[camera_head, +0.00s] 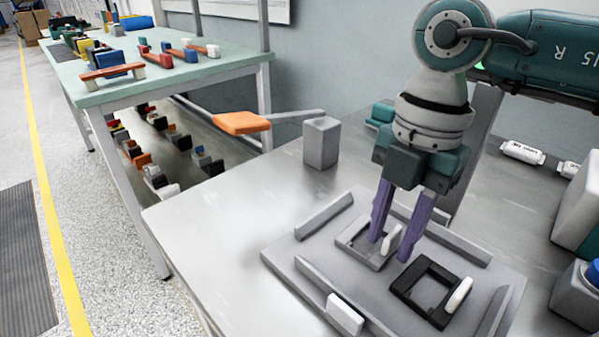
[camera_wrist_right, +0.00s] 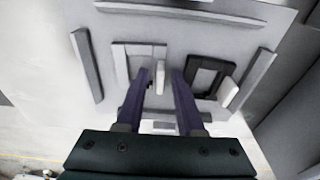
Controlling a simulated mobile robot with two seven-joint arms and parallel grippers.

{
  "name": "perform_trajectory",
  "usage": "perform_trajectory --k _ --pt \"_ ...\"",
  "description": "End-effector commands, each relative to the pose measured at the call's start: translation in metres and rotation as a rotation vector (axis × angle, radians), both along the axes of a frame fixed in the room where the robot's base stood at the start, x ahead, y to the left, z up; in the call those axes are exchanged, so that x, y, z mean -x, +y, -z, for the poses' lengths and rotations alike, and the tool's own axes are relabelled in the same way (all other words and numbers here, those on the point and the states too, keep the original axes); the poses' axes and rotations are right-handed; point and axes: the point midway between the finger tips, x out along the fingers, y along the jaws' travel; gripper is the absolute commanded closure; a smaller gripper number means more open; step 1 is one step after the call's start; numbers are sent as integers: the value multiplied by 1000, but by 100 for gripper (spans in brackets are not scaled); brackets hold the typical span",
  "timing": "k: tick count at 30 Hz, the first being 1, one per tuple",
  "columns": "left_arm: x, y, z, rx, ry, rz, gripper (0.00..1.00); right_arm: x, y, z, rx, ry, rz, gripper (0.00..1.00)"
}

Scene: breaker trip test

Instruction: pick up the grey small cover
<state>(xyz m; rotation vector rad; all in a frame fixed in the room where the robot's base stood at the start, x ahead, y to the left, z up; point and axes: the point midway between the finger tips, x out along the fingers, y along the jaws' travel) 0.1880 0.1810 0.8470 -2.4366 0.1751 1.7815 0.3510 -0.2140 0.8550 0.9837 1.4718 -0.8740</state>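The grey small cover (camera_head: 362,249), a flat grey frame with an upright white handle (camera_head: 390,241), lies on the grey fixture plate (camera_head: 285,250). It also shows in the right wrist view (camera_wrist_right: 122,62), partly hidden by a finger. My right gripper (camera_head: 390,248) points down over it with two purple fingers apart. The white handle stands between the fingertips, with a gap visible on at least one side in the right wrist view (camera_wrist_right: 164,84). The gripper is open and holds nothing. My left gripper is not in view.
A black frame (camera_head: 408,290) with a white handle lies close to the right of the grey cover. Raised rails (camera_head: 325,213) edge the plate, and a white block (camera_head: 345,314) is at its front. A grey box (camera_head: 321,143) and an orange paddle (camera_head: 241,123) are behind left.

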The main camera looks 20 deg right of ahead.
Motion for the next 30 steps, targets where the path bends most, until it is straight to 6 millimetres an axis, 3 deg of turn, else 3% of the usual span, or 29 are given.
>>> perform_trajectory --k 9,19,30 --pt "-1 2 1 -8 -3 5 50 0 1 6 -1 -1 -2 64" --pt "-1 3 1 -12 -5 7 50 0 1 6 -1 -1 -1 100" --pt "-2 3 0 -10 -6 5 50 0 1 6 -2 -2 -1 100"
